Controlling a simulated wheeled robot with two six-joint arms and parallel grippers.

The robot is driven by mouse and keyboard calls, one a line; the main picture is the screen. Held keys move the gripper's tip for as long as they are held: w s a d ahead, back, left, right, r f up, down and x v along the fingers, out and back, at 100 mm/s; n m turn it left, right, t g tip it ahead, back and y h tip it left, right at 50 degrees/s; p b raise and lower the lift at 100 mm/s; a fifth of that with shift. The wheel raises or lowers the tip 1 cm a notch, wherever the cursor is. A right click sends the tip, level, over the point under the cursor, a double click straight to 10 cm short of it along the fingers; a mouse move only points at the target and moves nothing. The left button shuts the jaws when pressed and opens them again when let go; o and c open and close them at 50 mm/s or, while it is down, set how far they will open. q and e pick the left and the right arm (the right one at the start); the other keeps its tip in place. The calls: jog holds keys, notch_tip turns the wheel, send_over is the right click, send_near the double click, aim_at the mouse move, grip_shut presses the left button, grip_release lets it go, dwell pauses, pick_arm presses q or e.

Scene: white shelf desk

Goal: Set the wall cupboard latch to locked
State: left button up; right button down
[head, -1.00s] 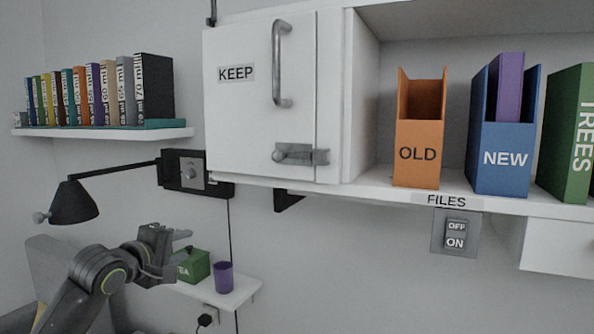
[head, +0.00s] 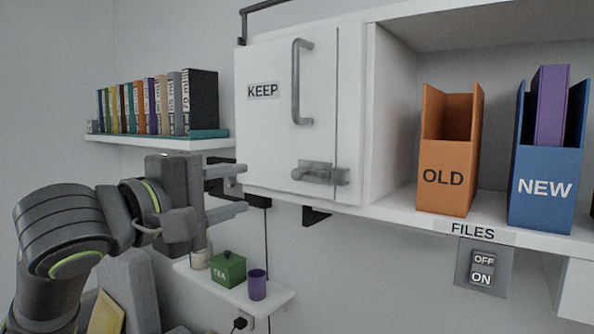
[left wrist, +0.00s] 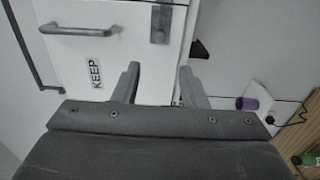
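The white wall cupboard (head: 270,140) has a shut door with a KEEP label and an upright grey bar handle (head: 297,85). Its grey metal latch (head: 318,173) sits low at the door's right edge, near the seam, with a round knob at its left end. I cannot tell whether the bolt is engaged. My left gripper (head: 243,190) is open and empty, left of the latch, pointing right near the door's lower left corner. In the left wrist view the open fingers (left wrist: 158,72) point toward the door, and the latch (left wrist: 160,24) shows beyond them, apart. My right gripper is out of view.
An orange OLD file box (head: 445,180) and a blue NEW box (head: 545,185) stand right of the cupboard. A switch (head: 483,270) is below. A book shelf (head: 150,141) is behind my left arm. A small shelf (head: 240,297) holds a green tea box and purple cup.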

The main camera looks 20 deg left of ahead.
aim_at(295, 175)
pick_arm(q)
jog(key=p+x, duration=0.3)
jog(key=x, duration=1)
jog(key=shift+w+d+p, duration=0.15)
jog(key=shift+p, duration=0.25)
jog(key=shift+x, duration=0.8)
jog(key=shift+c, duration=0.2)
grip_shut()
